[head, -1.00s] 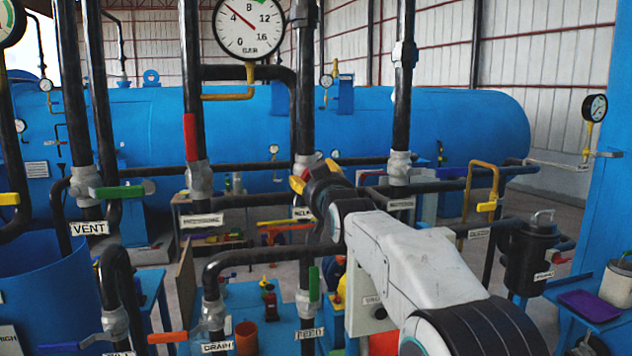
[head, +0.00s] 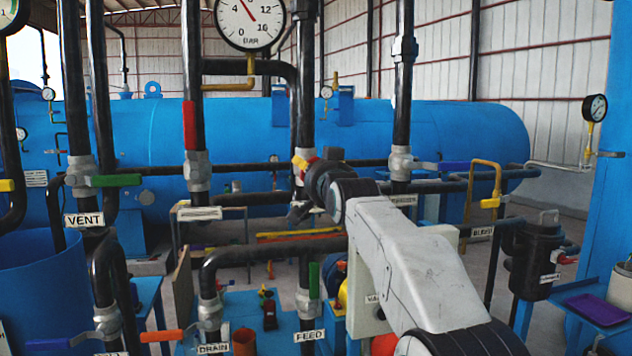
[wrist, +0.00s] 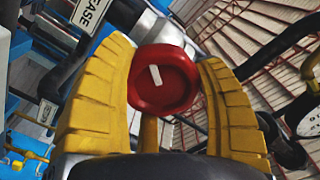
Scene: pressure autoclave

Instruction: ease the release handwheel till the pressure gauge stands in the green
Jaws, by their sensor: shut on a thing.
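The red release handwheel (wrist: 162,84) with a white mark sits between the yellow fingers of my gripper (wrist: 165,62) in the wrist view. The fingers are shut on it from both sides. In the head view my gripper (head: 304,165) is at a pipe in the middle; dark gripper parts mostly hide the wheel. The white pressure gauge (head: 262,30) is at the top, its upper part cut off by the picture edge. Its needle points up and left, past the 4 mark. Its green band is out of view. A label ending in "EASE" (wrist: 90,12) shows beside the gripper.
Black pipes with a green vent lever (head: 116,181), a red lever (head: 190,125) and a blue lever (head: 456,167) stand around my arm. A black filter pot (head: 532,262) and a purple tray (head: 598,307) are at right. A large blue vessel (head: 220,130) lies behind.

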